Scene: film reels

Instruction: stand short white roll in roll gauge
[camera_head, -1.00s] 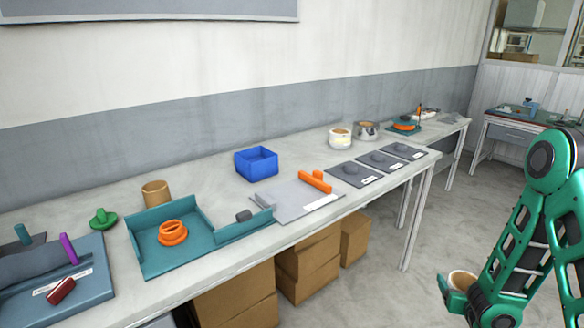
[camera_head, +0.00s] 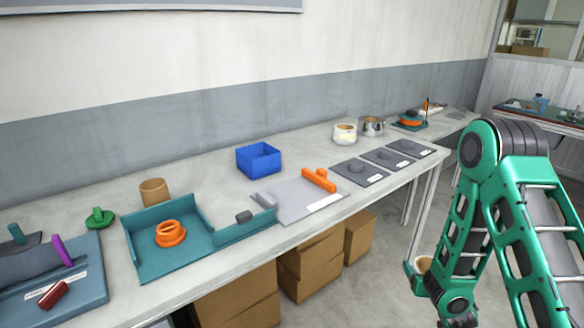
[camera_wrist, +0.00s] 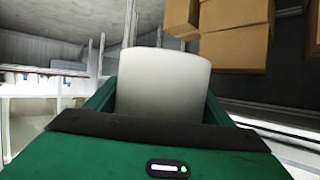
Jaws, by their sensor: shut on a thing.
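A white roll (camera_wrist: 163,82) is held between the green fingers of my gripper (camera_wrist: 160,105) in the wrist view. In the head view my gripper (camera_head: 420,275) is low at the right, in front of the bench and apart from it. The roll's pale tan end (camera_head: 424,264) shows there, partly hidden by the fingers. No label marks the roll gauge; I cannot tell which fixture it is. A grey plate (camera_head: 288,205) with an orange upright bar (camera_head: 319,180) and a teal walled tray (camera_head: 150,262) with an orange ring (camera_head: 170,234) stand on the bench.
The long bench (camera_head: 222,178) also holds a blue bin (camera_head: 258,160), a tan roll (camera_head: 154,192), a white roll (camera_head: 345,133), a metal pot (camera_head: 372,126) and dark pads (camera_head: 359,172). Cardboard boxes (camera_head: 310,265) sit below. Bare bench top lies behind the grey plate.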

